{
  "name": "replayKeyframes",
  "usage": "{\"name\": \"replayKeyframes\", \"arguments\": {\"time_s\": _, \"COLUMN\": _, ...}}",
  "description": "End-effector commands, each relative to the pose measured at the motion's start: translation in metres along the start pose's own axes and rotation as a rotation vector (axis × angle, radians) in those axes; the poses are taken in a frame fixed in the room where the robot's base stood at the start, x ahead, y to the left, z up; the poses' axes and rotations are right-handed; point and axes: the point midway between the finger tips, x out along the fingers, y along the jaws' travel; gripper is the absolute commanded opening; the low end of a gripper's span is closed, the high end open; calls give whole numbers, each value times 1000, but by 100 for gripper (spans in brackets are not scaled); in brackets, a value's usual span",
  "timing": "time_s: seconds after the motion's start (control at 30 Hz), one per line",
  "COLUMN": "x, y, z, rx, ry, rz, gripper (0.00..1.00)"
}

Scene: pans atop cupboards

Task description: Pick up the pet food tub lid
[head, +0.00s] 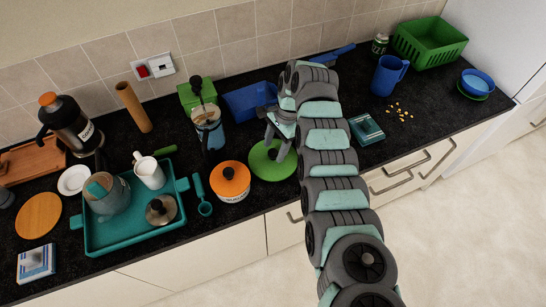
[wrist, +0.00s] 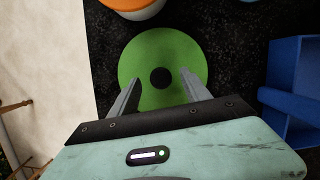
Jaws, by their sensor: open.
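A round green lid-like disc (head: 264,168) with a dark round centre lies on the black worktop in the head view. It also shows in the wrist view (wrist: 146,57). A white tub (head: 229,196) with lettering stands just left of it, topped by an orange lid (head: 236,179) with a dark knob. The frames do not settle which lid is the pet food one. My gripper (wrist: 161,75) is open and empty over the green disc, fingers spread either side of its dark centre. Contact and height cannot be told. My arm partly hides the disc in the head view.
A teal tray (head: 112,239) with a mug and a pot is further left. A teal scale (head: 366,129) lies right of my arm. The worktop's front edge is close.

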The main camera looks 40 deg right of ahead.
Motion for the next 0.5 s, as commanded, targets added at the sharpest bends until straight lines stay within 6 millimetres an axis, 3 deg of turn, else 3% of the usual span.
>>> {"name": "replayKeyframes", "arguments": {"time_s": 0.2, "x": 21, "y": 0, "z": 0, "rx": 2, "ry": 0, "rz": 2, "gripper": 56}}
{"name": "replayKeyframes", "arguments": {"time_s": 0.5, "x": 26, "y": 0, "z": 0, "rx": 1, "ry": 1, "rz": 0, "gripper": 56}}
